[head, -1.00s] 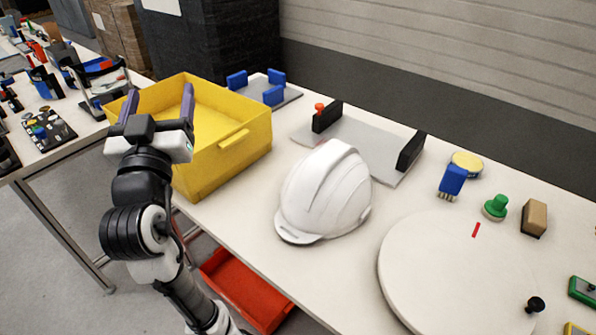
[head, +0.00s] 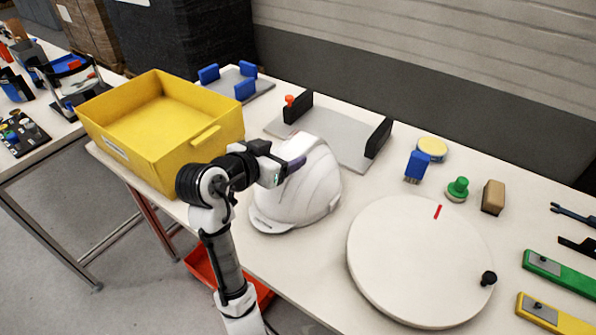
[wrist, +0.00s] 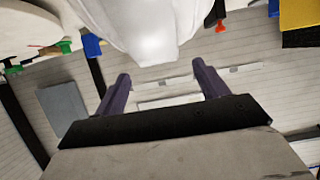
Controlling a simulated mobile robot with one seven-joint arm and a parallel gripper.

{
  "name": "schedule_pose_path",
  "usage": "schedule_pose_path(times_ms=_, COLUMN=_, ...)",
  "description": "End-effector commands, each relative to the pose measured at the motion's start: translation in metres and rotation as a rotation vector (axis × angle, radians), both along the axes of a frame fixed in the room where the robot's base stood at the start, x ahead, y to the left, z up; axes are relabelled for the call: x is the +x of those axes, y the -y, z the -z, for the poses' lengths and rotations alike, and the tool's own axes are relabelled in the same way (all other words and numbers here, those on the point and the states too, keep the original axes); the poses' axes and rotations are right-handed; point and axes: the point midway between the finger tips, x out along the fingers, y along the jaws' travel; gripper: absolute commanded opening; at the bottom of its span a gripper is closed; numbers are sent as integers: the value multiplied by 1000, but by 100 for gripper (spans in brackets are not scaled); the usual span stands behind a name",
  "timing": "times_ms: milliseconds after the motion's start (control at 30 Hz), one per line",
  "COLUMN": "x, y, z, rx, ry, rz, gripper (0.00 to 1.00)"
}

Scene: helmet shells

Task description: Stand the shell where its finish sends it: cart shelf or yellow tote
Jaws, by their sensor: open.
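The white helmet shell (head: 312,190) stands upright on the table, its brim toward the front left. It also shows at the top of the wrist view (wrist: 150,25). My gripper (head: 297,163) is at the shell's upper left in the head view and hides part of it. In the wrist view its two purple fingers (wrist: 161,88) are apart with nothing between them, and the shell is beyond them. I cannot tell whether they touch it. The yellow tote (head: 215,150) stands left of the shell and looks empty inside. No cart shelf is identifiable.
A round white turntable (head: 420,260) with a red mark lies right of the shell. A grey plate with black uprights (head: 378,138) is behind it. A blue brush (head: 418,166), a green knob (head: 457,189) and a tan block (head: 493,197) lie at the right. A red bin (head: 201,265) is below.

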Motion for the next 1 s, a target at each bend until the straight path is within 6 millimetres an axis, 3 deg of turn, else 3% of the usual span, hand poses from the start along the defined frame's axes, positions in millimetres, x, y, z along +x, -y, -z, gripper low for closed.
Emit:
schedule_pose_path(times_ms=500, x=43, y=31, z=16, rx=0, ry=0, rz=0, gripper=73)
schedule_pose_path(times_ms=767, x=45, y=32, z=18, rx=0, ry=0, rz=-1, gripper=73)
schedule_pose_path(times_ms=1000, x=44, y=32, z=17, rx=0, ry=0, rz=-1, gripper=41)
